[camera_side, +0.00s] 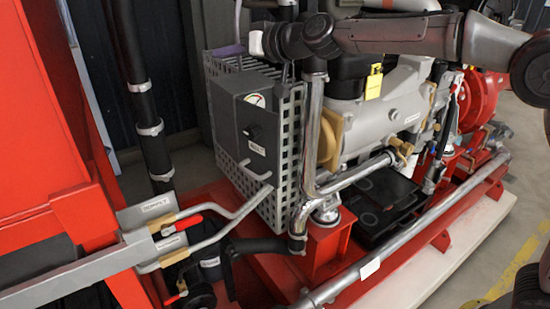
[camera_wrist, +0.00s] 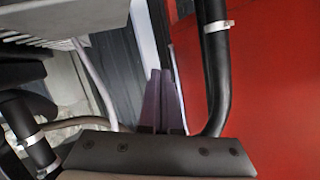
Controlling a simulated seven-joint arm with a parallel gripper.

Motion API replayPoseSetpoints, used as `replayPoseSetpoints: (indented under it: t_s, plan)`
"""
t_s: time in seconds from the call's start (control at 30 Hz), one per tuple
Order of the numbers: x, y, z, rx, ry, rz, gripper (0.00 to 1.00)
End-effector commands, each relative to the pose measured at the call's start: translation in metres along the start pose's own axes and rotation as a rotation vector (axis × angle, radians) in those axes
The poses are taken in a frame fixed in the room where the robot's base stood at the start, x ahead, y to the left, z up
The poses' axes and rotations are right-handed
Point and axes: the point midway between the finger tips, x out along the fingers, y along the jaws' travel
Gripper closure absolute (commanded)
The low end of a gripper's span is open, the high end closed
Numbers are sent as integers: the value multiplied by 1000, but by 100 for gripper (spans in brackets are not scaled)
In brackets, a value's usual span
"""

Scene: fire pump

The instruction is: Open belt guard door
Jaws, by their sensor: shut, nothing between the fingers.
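The belt guard (camera_side: 284,165) is a grey perforated metal cage in the middle left of the side view, on the red base frame. The guard door cannot be told apart from the rest of the cage, and no door stands clearly open. My gripper (camera_side: 226,50) is at the guard's upper back edge, partly hidden by the guard and my wrist. In the wrist view, my gripper's purple fingers (camera_wrist: 163,74) are together and empty. A slotted pale edge (camera_wrist: 45,42), probably the guard, is at upper left.
A shiny vertical pipe (camera_side: 312,125) stands in front of the guard's right side. A black hose (camera_side: 143,85) runs down at left, beside red panels (camera_side: 40,130).

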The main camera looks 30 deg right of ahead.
Motion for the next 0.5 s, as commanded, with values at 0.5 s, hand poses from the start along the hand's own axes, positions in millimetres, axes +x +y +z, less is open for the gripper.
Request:
replayPoseSetpoints:
  t_s: [0.5]
  plan:
    - [-100, 146, 128, 59, -791, -75, 100]
